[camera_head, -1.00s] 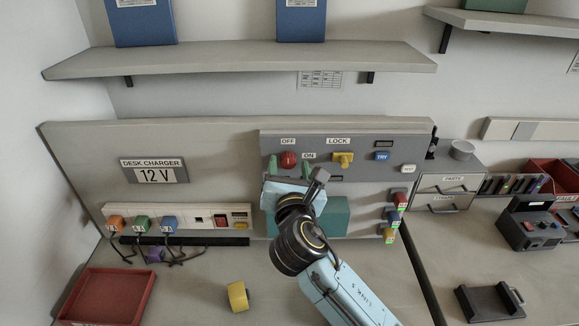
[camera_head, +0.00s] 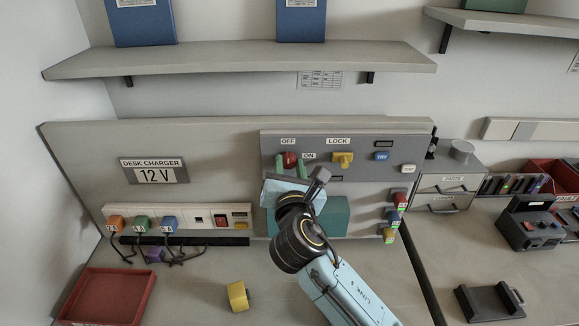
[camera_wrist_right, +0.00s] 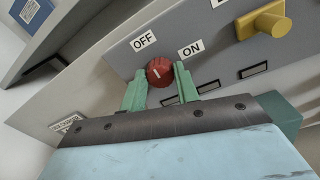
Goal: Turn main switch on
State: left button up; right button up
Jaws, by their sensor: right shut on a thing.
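The main switch is a round red knob (camera_head: 290,158) on the grey panel, between an OFF label (camera_head: 288,141) and an ON label (camera_head: 309,156). My right gripper (camera_head: 291,163) is shut on this knob, with one green finger on each side. In the right wrist view the red knob (camera_wrist_right: 160,71) sits between the green fingertips of my right gripper (camera_wrist_right: 159,78). A short pale mark shows on its face, below the OFF label (camera_wrist_right: 144,40); the ON label (camera_wrist_right: 190,49) is to its right. My left gripper is out of view.
A yellow LOCK knob (camera_head: 342,160) and a blue TRY button (camera_head: 382,156) are to the right on the same panel. A shelf (camera_head: 240,58) overhangs above. A red tray (camera_head: 107,297) and a yellow block (camera_head: 238,296) lie on the desk.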

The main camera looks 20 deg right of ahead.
jog(key=m, duration=0.3)
jog(key=shift+f, duration=0.1)
jog(key=m, duration=0.4)
jog(key=shift+f+b, duration=0.1)
jog(key=shift+b, duration=0.2)
jog(key=m+b, duration=0.2)
jog(key=m, duration=0.4)
jog(key=shift+f+h, duration=0.15)
jog(key=shift+h, duration=0.25)
jog(key=m+b, duration=0.2)
jog(key=m, duration=0.3)
jog(key=o, duration=1)
jog(key=shift+s, duration=0.1)
